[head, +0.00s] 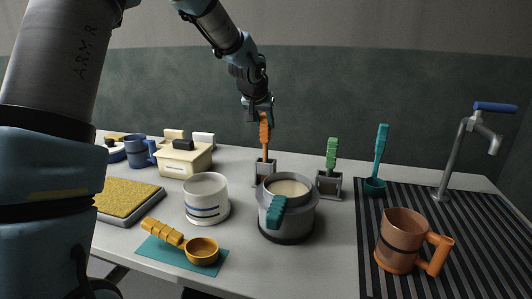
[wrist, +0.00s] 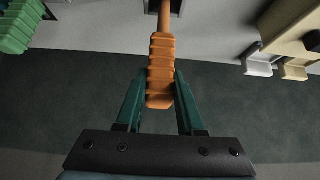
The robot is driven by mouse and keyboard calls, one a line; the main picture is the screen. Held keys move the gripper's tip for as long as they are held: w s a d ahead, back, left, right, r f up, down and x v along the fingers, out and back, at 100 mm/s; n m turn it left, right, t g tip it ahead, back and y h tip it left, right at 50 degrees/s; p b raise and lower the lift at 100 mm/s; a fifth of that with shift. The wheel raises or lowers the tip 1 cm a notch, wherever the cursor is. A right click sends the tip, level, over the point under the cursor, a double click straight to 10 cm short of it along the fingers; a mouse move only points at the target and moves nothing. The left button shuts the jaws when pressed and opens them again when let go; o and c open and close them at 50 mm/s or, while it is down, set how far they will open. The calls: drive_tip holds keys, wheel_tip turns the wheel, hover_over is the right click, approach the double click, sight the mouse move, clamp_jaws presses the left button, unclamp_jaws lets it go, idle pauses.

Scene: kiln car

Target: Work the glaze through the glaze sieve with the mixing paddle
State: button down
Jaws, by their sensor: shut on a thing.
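My gripper (head: 263,114) is at the back of the worktop, pointing down. It is shut on the ribbed orange handle (head: 264,134) of an upright tool, likely the mixing paddle. In the wrist view, the orange handle (wrist: 161,70) lies between my green fingers (wrist: 161,84). The tool's shaft runs down into a small grey holder (head: 265,168), which hides its lower end. A grey round pot (head: 300,219) with a cream surface inside (head: 287,188), likely the glaze, stands in front of the holder. A ribbed teal handle (head: 276,211) slants over its front; I cannot tell whether it belongs to the sieve.
A green-handled tool (head: 332,154) stands in another holder (head: 328,185) to the right. A teal ladle (head: 375,184) and brown mug (head: 400,240) are on the ribbed drainer, near a tap (head: 455,150). A striped white pot (head: 206,190) and yellow scoop (head: 202,250) are left.

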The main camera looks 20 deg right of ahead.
drive_tip(key=shift+r, duration=0.1)
drive_tip(key=shift+r+p, duration=0.8)
drive_tip(key=shift+r, duration=0.35)
idle(0.3)
drive_tip(key=shift+r+p, duration=0.65)
drive_tip(key=shift+r, duration=0.25)
idle(0.4)
drive_tip(key=shift+r+p, duration=0.7)
drive_tip(key=shift+r, duration=0.3)
idle(0.3)
drive_tip(key=shift+r+p, duration=1.2)
drive_tip(key=shift+r, duration=0.55)
